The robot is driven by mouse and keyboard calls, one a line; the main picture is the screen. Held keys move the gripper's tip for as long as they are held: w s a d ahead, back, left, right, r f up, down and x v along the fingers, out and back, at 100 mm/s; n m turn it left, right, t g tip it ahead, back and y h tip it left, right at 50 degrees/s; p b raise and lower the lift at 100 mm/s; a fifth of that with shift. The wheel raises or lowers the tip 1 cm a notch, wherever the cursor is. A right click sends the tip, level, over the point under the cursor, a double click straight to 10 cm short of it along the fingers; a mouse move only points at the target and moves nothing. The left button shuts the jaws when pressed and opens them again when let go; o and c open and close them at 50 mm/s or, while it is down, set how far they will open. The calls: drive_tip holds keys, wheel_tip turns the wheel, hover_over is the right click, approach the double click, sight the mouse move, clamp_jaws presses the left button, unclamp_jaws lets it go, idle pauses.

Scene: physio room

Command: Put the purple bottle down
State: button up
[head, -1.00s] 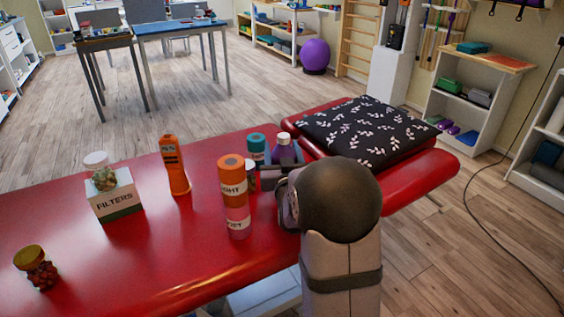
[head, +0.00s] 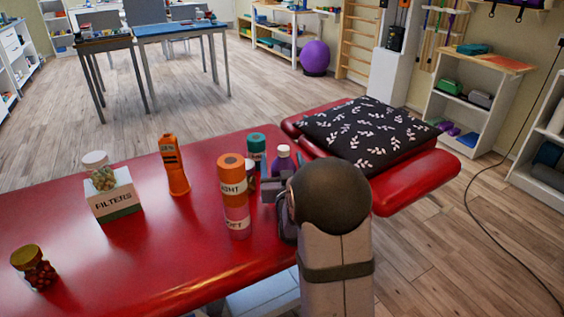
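The purple bottle (head: 281,163) has a pale cap and looks upright near the back edge of the red table (head: 120,250). Its lower part is hidden behind my gripper (head: 274,186). My gripper is right at the bottle, on its near side. I cannot tell whether the fingers are closed on it or whether its base touches the table.
A teal-capped bottle (head: 256,147) stands just left of the purple one. An orange bottle (head: 175,166), a filters box (head: 114,203) with a jar on top and another jar (head: 38,271) stand left. A patterned cushion (head: 365,135) lies right.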

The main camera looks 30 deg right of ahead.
drive_tip(key=shift+r, duration=0.25)
drive_tip(key=v, duration=0.7)
drive_tip(key=shift+s, duration=0.25)
drive_tip(key=shift+f, duration=0.1)
